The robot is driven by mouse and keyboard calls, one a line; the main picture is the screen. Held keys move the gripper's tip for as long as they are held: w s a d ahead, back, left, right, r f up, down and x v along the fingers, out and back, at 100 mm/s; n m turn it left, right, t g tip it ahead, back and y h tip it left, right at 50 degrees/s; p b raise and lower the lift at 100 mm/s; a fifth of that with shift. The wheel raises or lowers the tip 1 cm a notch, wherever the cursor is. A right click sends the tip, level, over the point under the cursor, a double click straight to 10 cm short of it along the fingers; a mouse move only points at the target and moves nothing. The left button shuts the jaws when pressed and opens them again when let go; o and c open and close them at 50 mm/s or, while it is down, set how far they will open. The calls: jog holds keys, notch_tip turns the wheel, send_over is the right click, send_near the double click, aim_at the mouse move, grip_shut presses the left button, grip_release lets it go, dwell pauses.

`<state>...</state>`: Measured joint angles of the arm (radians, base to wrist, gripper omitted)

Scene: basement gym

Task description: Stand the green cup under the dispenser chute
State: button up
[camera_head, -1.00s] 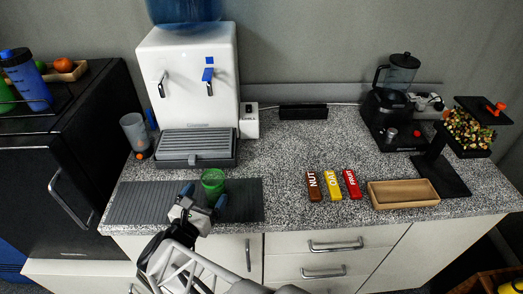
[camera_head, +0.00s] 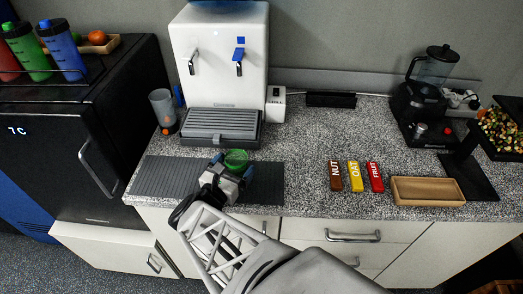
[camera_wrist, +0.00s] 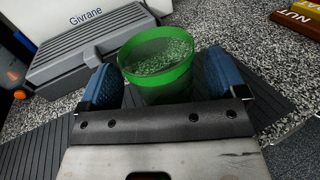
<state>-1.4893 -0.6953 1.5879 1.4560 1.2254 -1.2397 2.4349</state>
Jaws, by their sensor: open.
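The green cup (camera_head: 237,157) stands upright on a dark ribbed mat (camera_head: 165,177) near the counter's front edge. It looks see-through, with an open rim, in the wrist view (camera_wrist: 158,65). My gripper (camera_head: 232,168) is open, with its blue fingers on either side of the cup; the wrist view shows the same (camera_wrist: 163,85). I cannot tell whether the fingers touch it. A white dispenser (camera_head: 220,55) with two taps and a grey drip tray (camera_head: 220,124) stands behind. A black stand (camera_head: 470,175) with a bin of colourful mix (camera_head: 505,133) is at the right; no chute is clearly visible.
A clear cup (camera_head: 163,110) stands left of the drip tray. Bars marked NUT (camera_head: 336,177), OAT (camera_head: 355,177) and FRUIT (camera_head: 374,177) lie left of a wooden tray (camera_head: 428,190). A black blender-like machine (camera_head: 430,95) stands behind. The counter between mat and bars is clear.

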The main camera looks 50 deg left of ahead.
aim_at(236, 155)
jog(key=shift+w+a, duration=0.25)
jog(key=shift+w, duration=0.35)
jog(key=c, duration=1.1)
jog(key=shift+r, duration=0.1)
jog(key=shift+r, duration=0.7)
notch_tip(236, 155, up, 2)
jog(key=s+d, duration=0.2)
jog(key=d, duration=0.3)
jog(key=s+d+r, duration=0.1)
jog(key=d, duration=0.4)
jog(key=s+d, duration=0.2)
jog(key=d, duration=0.3)
jog(key=shift+s+r, duration=0.2)
jog(key=shift+s, duration=0.15)
